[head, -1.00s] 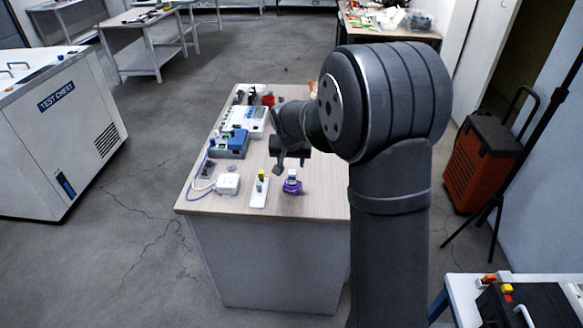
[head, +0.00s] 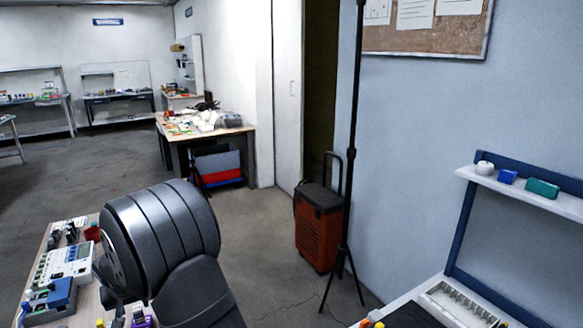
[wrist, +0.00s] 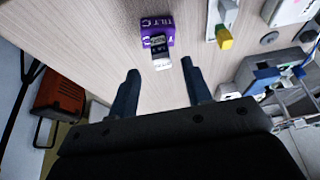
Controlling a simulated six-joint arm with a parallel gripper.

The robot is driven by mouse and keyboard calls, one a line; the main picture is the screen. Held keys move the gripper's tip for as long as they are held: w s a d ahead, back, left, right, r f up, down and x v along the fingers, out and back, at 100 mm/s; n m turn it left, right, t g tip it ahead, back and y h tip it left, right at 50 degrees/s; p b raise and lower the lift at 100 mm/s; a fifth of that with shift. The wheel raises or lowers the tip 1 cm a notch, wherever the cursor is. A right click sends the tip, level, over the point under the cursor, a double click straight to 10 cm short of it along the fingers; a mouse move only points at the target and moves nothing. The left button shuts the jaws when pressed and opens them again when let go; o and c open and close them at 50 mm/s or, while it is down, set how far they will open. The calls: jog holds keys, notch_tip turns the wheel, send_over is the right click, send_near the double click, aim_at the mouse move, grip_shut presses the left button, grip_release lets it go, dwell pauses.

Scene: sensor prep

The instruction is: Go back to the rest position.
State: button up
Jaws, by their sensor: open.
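My gripper (wrist: 160,92) is open and empty in the wrist view, its two dark fingers apart above the wooden tabletop (wrist: 100,40). A purple sensor block (wrist: 154,30) marked "TILT C", with a whitish end, lies just beyond the fingertips and is not between them. In the head view my arm stands over the table, and the gripper end is mostly hidden at the lower left. The purple block (head: 140,321) is partly cut off at the bottom edge there.
A white strip with a yellow part (wrist: 224,38) lies right of the purple block. A blue device (head: 48,302) and a white panel (head: 62,262) stand on the table's left. An orange case (head: 318,240) and black tripod (head: 345,200) stand on the floor to the right.

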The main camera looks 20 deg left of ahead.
jog(key=x, duration=0.6)
jog(key=shift+a, duration=0.1)
jog(key=shift+r, duration=1.3)
